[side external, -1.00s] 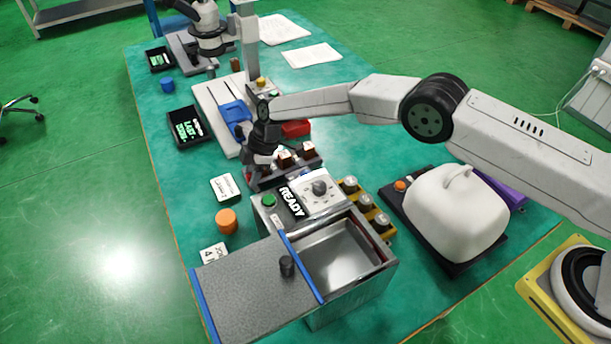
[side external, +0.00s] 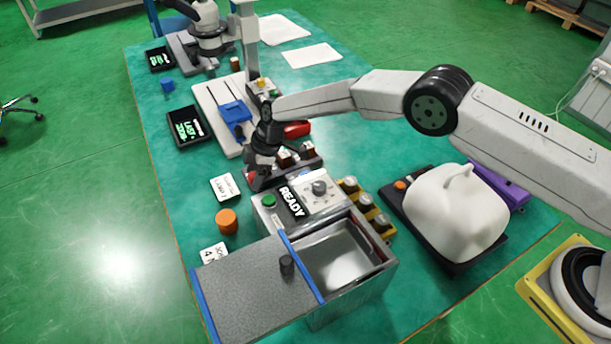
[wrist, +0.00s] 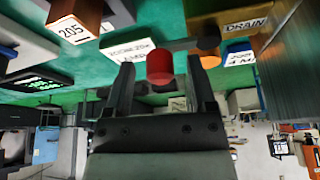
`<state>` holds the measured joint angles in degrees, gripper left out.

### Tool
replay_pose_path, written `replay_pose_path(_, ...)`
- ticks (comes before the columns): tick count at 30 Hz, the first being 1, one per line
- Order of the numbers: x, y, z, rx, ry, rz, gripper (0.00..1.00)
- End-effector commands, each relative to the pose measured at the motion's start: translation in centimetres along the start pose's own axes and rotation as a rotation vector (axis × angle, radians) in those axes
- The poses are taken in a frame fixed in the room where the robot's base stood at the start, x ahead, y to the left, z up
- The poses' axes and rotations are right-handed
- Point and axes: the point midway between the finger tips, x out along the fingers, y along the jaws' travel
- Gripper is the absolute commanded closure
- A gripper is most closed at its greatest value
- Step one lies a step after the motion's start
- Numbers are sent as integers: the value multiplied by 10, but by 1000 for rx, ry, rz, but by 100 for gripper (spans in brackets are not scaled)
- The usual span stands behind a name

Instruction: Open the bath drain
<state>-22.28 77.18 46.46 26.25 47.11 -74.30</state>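The metal bath (side external: 345,262) stands at the front with its grey lid (side external: 245,290) slid to the left. Its inside looks shiny; I cannot tell whether it holds liquid. In the wrist view, a DRAIN label (wrist: 247,26) is on a brownish block at the upper right. A dark bar (wrist: 190,45) shows beside it, with a red round knob (wrist: 160,68) near its left end. My gripper (wrist: 160,72) is open, with the knob between its fingertips and gaps on both sides. In the side view, my gripper (side external: 260,168) points down behind the bath's control panel; the knob is hidden there.
A READY display (side external: 292,201), green button (side external: 269,201) and dial (side external: 319,187) top the panel. A rack of brown blocks (side external: 308,151) is close to my gripper; a block marked 205 (wrist: 75,15) shows in the wrist view. An orange cylinder (side external: 227,221) stands left.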

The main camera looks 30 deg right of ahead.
Motion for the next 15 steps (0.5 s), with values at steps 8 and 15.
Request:
replay_pose_path(8,-1,0,0,-1,1,1,28)
replay_pose_path(15,-13,1,-1,0,1,1,28)
